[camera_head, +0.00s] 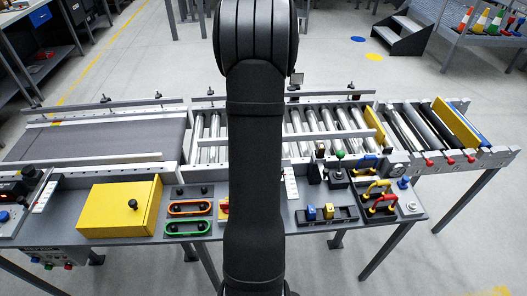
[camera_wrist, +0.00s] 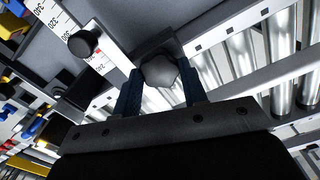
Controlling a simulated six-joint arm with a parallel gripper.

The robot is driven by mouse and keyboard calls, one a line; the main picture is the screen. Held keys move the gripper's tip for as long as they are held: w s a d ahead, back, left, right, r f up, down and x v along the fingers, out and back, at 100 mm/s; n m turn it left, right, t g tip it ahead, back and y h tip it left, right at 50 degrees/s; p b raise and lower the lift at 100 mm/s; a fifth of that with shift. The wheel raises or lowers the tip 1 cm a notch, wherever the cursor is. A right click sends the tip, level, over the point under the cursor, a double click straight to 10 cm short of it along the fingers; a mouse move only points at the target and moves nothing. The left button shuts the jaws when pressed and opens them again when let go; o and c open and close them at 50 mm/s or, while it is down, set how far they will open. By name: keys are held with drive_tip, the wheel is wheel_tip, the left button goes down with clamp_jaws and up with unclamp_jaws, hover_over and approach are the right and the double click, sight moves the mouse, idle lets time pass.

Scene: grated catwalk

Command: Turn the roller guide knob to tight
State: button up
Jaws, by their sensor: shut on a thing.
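The roller guide knob (camera_wrist: 160,68), a grey lobed knob, sits at the middle of the wrist view beside the conveyor rail. My gripper (camera_wrist: 161,76) has its two dark blue fingers closed on opposite sides of this knob. No tight mark is readable, so I cannot tell how far the knob is turned. In the head view my arm hides the knob and the gripper.
A white numbered scale (camera_wrist: 72,25) with a black knob (camera_wrist: 84,42) is close by. The roller conveyor (camera_head: 330,130) runs behind the panel, which carries a yellow box (camera_head: 120,208), colored handles (camera_head: 380,195) and a green-topped lever (camera_head: 339,170).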

drive_tip(key=shift+m, duration=1.1)
drive_tip(key=o, duration=1)
drive_tip(key=shift+r, duration=0.1)
wheel_tip(320, 180, up, 17)
drive_tip(key=shift+r, duration=0.15)
wheel_tip(320, 180, down, 18)
drive_tip(key=shift+r, duration=0.2)
